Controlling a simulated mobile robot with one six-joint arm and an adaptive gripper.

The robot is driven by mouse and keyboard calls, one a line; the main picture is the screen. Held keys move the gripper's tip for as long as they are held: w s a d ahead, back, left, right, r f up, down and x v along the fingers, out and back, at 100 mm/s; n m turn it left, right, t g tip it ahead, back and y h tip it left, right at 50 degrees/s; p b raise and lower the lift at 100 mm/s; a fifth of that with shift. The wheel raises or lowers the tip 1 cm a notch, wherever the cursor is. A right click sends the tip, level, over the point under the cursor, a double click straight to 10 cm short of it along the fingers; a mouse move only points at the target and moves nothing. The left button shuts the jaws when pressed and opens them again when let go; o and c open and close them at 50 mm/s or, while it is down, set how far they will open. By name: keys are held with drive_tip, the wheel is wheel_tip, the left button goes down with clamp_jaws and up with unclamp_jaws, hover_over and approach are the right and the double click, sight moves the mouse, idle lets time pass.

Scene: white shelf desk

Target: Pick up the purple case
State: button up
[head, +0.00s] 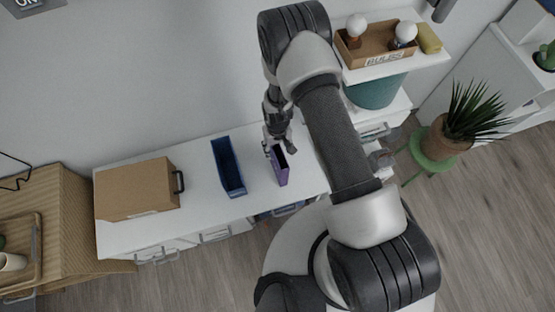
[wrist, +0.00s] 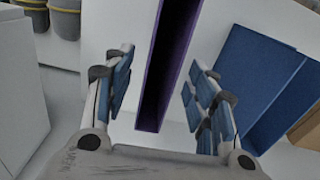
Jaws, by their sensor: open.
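The purple case (head: 281,172) is a narrow upright open-topped box on the white desk (head: 205,201), right of the blue case (head: 228,167) in the head view. In the wrist view the purple case (wrist: 168,62) runs lengthwise between the two fingers. My gripper (wrist: 158,92) is open, with blue-padded fingers on either side of the case and a gap on both sides. In the head view my gripper (head: 277,147) is over the far end of the case. My arm hides part of the desk on the right.
The blue case (wrist: 258,85) stands close beside my right finger in the wrist view. A brown cardboard box (head: 137,190) with a dark handle is at the desk's left. A raised shelf holds a bulb box (head: 376,45), with a teal bin (head: 375,92) below. Bare desk lies between the cardboard box and blue case.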

drive_tip(key=shift+r, duration=0.15)
drive_tip(key=shift+c, duration=0.2)
drive_tip(key=shift+s, duration=0.1)
clamp_jaws()
idle(0.3)
